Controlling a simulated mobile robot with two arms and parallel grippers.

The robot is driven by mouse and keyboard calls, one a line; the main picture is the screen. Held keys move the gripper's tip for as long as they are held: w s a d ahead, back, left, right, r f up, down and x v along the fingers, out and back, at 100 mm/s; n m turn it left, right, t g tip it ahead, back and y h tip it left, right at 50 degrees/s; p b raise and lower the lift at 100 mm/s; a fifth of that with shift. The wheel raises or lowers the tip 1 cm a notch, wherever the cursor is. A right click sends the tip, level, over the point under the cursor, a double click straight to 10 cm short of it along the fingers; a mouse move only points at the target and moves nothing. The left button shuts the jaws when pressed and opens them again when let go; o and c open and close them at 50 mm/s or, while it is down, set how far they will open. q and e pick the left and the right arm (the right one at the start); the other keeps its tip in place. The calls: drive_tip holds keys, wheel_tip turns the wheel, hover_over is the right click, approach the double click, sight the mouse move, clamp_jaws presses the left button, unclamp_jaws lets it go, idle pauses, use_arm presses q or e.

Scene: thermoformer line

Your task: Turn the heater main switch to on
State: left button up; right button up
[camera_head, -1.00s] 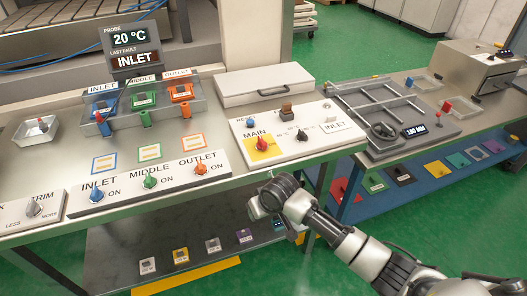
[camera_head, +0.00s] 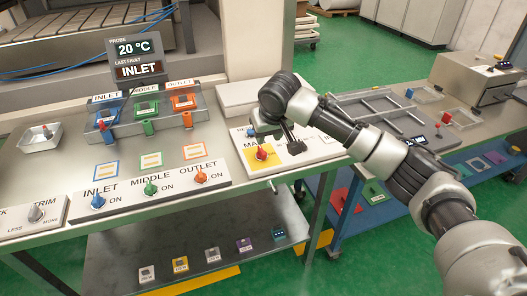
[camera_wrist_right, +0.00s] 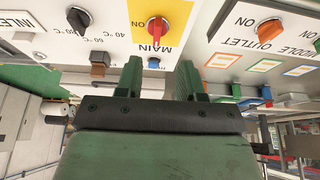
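The heater main switch is a red knob (camera_head: 261,152) on a yellow plate marked MAIN, on the white control panel at the table's front edge. In the right wrist view the red knob (camera_wrist_right: 157,27) shows ahead, between and beyond the fingertips. My right gripper (camera_wrist_right: 161,65) is open, its two dark green fingers apart with nothing between them. In the head view my right arm reaches in from the right, with the hand above the panel just behind and right of the knob. My left gripper is not in view.
A black temperature knob (camera_wrist_right: 78,20) and a brown square button (camera_wrist_right: 100,62) sit beside the main switch. The inlet, middle and outlet knobs (camera_head: 200,177) are on a panel to the left. A display (camera_head: 137,60) reads 20 °C and INLET.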

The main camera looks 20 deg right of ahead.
sight(263, 153)
drive_tip(key=p+x, duration=0.1)
drive_tip(key=x, duration=0.9)
drive_tip(key=shift+w+d+f+p, duration=0.1)
drive_tip(key=shift+w+d+p, duration=0.05)
drive_tip(key=shift+w+p, duration=0.15)
clamp_jaws()
